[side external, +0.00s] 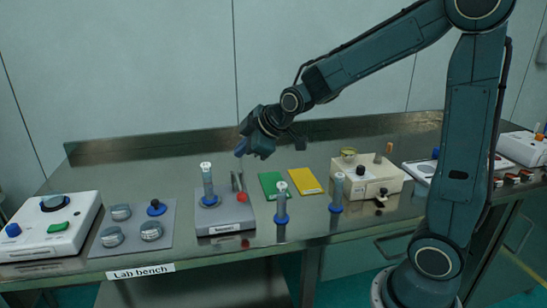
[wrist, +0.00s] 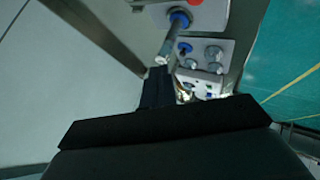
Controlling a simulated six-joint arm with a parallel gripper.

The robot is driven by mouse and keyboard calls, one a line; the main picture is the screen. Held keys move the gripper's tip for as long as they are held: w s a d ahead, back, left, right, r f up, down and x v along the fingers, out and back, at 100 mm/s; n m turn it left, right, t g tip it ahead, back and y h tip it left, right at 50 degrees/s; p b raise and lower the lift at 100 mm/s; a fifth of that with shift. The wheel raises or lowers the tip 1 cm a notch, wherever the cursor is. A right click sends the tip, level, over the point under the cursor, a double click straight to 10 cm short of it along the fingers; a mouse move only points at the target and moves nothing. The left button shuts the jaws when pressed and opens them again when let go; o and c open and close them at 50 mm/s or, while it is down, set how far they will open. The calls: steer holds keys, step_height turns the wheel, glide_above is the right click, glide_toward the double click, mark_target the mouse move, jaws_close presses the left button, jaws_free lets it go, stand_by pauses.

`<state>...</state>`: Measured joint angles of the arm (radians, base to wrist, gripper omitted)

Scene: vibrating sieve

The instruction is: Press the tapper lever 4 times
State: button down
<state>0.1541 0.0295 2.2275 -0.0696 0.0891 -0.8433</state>
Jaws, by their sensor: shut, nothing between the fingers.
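A grey box unit (side external: 225,222) with a front label stands near the middle of the bench. A grey cylinder with a white top and blue collar (side external: 208,184) stands upright on it. Beside the cylinder is a short lever (side external: 235,181) with a red knob (side external: 242,197), which looks like the tapper lever. My gripper (side external: 241,151) is shut and empty, above and behind the box, apart from the lever. In the wrist view the dark fingers (wrist: 157,86) point toward the cylinder (wrist: 166,46), and a red piece (wrist: 195,2) shows at the top edge. The lever's shaft is not clear there.
Two blue-based cylinders (side external: 282,203) (side external: 336,192) stand right of the box. Green (side external: 271,185) and yellow (side external: 304,181) pads lie behind them. A cream device (side external: 372,188) is further right. A grey plate with several knobs (side external: 132,228) and a white device (side external: 48,230) are left.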

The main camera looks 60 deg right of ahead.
mark_target(243, 193)
steer(key=shift+f, duration=0.15)
steer(key=shift+f, duration=4.25)
steer(key=shift+f, duration=1.7)
stand_by(1.5)
